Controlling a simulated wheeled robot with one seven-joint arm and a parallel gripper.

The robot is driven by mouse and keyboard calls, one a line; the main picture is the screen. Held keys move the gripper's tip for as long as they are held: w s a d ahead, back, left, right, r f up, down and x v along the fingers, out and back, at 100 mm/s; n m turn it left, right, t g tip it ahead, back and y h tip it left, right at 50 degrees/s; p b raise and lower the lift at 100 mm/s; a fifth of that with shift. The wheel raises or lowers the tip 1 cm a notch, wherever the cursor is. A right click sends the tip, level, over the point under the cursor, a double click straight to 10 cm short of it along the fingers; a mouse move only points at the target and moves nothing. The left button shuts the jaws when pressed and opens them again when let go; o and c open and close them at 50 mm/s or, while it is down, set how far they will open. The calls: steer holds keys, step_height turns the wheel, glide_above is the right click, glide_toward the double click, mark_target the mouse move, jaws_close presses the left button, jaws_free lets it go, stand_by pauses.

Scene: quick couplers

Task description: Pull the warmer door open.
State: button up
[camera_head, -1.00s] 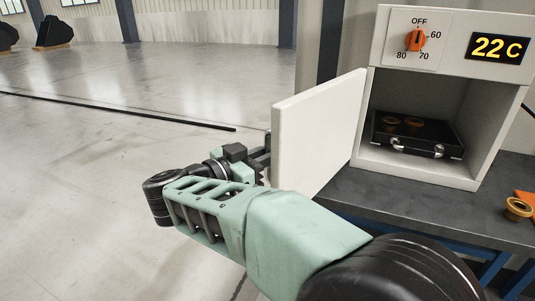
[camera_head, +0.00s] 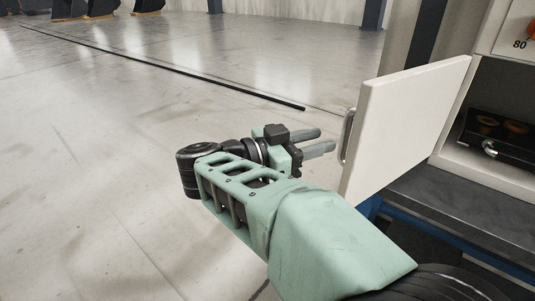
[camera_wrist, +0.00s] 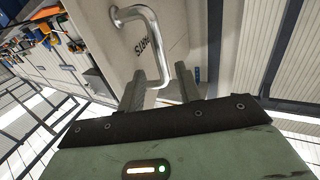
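The white warmer door (camera_head: 405,115) stands swung out from the warmer (camera_head: 505,110), whose inside is partly visible. A metal handle (camera_head: 347,136) is on the door's outer face near its free edge.
A dark tray with brown rings (camera_head: 497,130) sits inside the warmer. The dark bench top (camera_head: 450,210) lies below the door. The floor (camera_head: 120,150) to the left is open, with a dark strip (camera_head: 190,70) across it.

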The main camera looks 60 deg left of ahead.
steer(key=s+a, duration=0.1)
steer(key=s, duration=0.8)
steer(key=shift+s+a+b, duration=0.3)
steer(key=shift+s+a, duration=0.05)
